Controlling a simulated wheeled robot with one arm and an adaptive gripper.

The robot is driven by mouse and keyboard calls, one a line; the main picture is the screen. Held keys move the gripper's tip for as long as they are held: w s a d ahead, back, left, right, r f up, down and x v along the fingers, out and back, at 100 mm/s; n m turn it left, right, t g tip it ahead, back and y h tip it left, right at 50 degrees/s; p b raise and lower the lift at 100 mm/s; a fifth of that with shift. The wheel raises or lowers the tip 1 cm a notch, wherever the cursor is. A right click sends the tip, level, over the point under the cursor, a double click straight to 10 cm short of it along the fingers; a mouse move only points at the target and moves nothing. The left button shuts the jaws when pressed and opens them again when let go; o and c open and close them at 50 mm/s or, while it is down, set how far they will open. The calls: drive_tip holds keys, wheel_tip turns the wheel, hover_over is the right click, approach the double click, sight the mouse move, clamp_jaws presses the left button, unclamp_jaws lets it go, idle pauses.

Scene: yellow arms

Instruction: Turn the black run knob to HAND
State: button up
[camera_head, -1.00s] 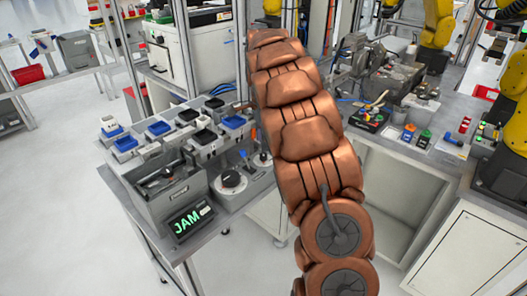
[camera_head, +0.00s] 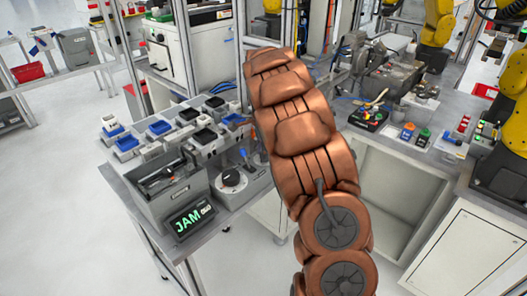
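A black knob (camera_head: 231,177) sits on a round pale dial on the left workbench, just right of the grey box with the JAM display. Its labels are too small to read, so I cannot tell its setting or whether it is the run knob. My copper-coloured arm (camera_head: 300,130) rises from the bottom right of centre and leans away toward the upper left, right of the knob. My gripper is not visible; the far end of the arm hides whatever lies beyond it.
The JAM display (camera_head: 192,218) glows green at the bench front. Several blue and black trays stand behind it. A control box (camera_head: 368,118) with coloured buttons is on the right bench. Yellow robot arms (camera_head: 437,22) stand at the upper right. Clear floor lies at left.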

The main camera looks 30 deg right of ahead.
drive_tip(key=shift+d, duration=0.1)
clamp_jaws()
drive_tip(key=n+b, duration=0.2)
drive_tip(key=n, duration=0.1)
drive_tip(key=shift+f, duration=0.1)
drive_tip(key=n+b, duration=0.2)
drive_tip(key=n, duration=0.1)
drive_tip(key=shift+n+b, duration=0.3)
drive_tip(key=n+b, duration=0.1)
drive_tip(key=n, duration=0.2)
drive_tip(key=shift+n+b, duration=0.3)
drive_tip(key=shift+b, duration=0.1)
drive_tip(key=n+b, duration=0.1)
drive_tip(key=n, duration=0.1)
drive_tip(key=shift+n, duration=0.3)
drive_tip(key=shift+r+n+b, duration=0.15)
drive_tip(key=shift+n+b, duration=0.15)
drive_tip(key=shift+n, duration=1)
drive_tip(key=shift+r+n+b, duration=0.1)
drive_tip(key=shift+n+b, duration=0.15)
drive_tip(key=shift+n, duration=1.05)
